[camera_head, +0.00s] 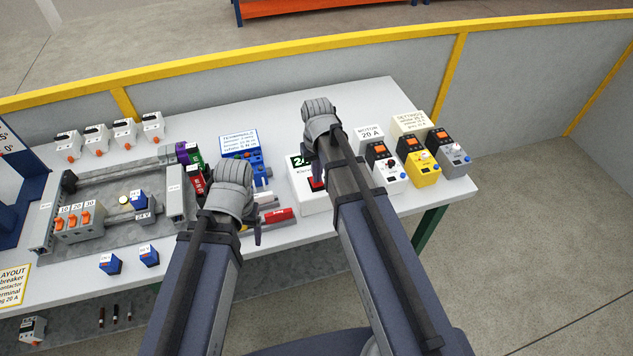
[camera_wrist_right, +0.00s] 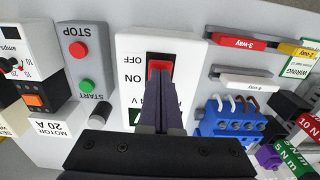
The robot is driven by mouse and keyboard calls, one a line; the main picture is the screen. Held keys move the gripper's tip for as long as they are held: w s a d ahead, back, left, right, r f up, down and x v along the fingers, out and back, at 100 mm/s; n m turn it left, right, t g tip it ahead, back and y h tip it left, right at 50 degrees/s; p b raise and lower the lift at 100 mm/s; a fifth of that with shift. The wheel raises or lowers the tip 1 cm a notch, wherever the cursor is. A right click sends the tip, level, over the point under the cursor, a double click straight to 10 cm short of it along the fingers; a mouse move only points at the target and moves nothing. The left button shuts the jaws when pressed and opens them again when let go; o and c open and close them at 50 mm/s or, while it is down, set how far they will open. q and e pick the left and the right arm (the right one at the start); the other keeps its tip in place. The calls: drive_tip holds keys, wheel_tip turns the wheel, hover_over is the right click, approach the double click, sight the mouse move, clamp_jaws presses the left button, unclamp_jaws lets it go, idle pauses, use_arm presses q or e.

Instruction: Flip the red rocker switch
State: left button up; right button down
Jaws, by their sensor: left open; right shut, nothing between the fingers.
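My right gripper (camera_wrist_right: 160,96) is shut and empty. In the right wrist view its fingertips overlap the lower part of the rocker; I cannot tell whether they touch it. My left gripper (camera_head: 240,205) is open and empty over the table, left of the white plate.
A box with STOP and START buttons (camera_wrist_right: 84,58) stands close beside the plate. A blue terminal block (camera_wrist_right: 232,122) and red and white connectors (camera_wrist_right: 245,42) lie on the other side. Orange-switched devices (camera_head: 418,158) stand at the table's right end.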

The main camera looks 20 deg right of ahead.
drive_tip(key=shift+f+b, duration=0.35)
drive_tip(key=shift+f, duration=0.05)
wheel_tip(320, 180, up, 7)
drive_tip(key=p, duration=0.7)
idle(0.4)
drive_tip(key=shift+s+a+f, duration=0.15)
drive_tip(key=shift+f, duration=0.05)
drive_tip(key=s+a+f+n+b, duration=0.1)
drive_tip(key=s+a+f+b, duration=0.3)
drive_tip(key=s, duration=0.3)
drive_tip(key=s+a+f+n+h+b, duration=0.1)
drive_tip(key=s+a+f+n+b, duration=0.1)
drive_tip(key=s+a+f+b, duration=0.3)
drive_tip(key=shift+s+a+f+b, duration=0.25)
drive_tip(key=shift+s+a+b, duration=0.3)
drive_tip(key=shift+s, duration=0.5)
